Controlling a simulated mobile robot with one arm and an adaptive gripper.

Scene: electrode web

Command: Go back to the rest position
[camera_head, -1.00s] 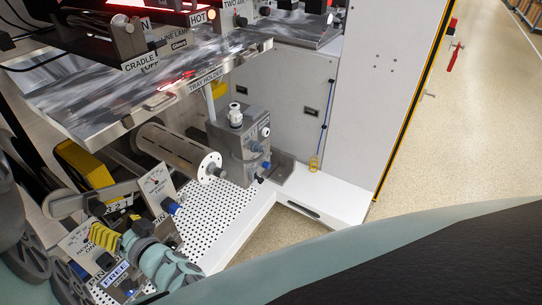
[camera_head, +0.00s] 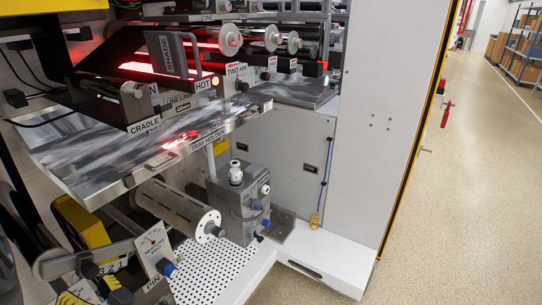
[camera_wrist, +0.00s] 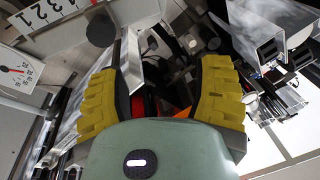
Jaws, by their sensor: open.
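My gripper (camera_wrist: 160,92) shows in the wrist view with its two yellow ribbed fingers spread wide apart. No object is held between them; machine parts and something red and orange show behind the gap.
A perforated roller (camera_head: 180,208) and a grey block (camera_head: 240,205) sit above a white perforated shelf (camera_head: 215,270). A tall white panel (camera_head: 385,110) borders open floor (camera_head: 465,200) on the right. Shelves with boxes (camera_head: 515,45) stand far off.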

